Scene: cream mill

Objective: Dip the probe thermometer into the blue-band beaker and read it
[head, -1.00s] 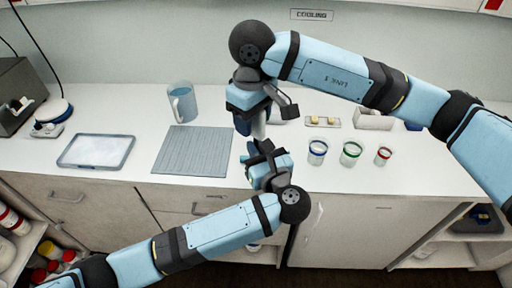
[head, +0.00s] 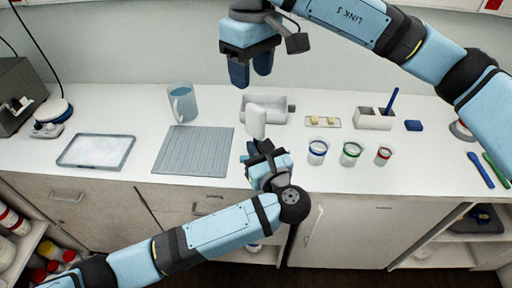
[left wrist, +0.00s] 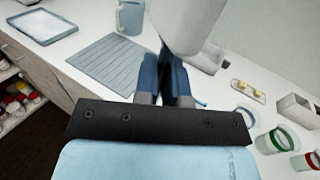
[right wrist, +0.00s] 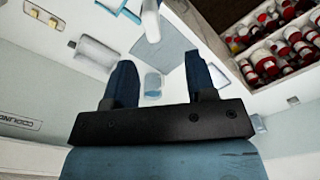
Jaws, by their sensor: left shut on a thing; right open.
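My left gripper (head: 258,150) is shut on a white, upright, block-like thing (head: 256,121) above the counter's front edge. It may be the probe thermometer; no probe or display can be made out. It also shows large in the left wrist view (left wrist: 187,25). My right gripper (head: 251,76) is open and empty, above and apart from the white thing. The blue-band beaker (head: 317,152) stands upright on the counter, right of my left gripper, with whitish contents. It also shows in the left wrist view (left wrist: 243,117).
Right of it stand a green-band beaker (head: 351,154) and a smaller red-band beaker (head: 384,155). Left are a ribbed mat (head: 194,152) and a jug (head: 183,103).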

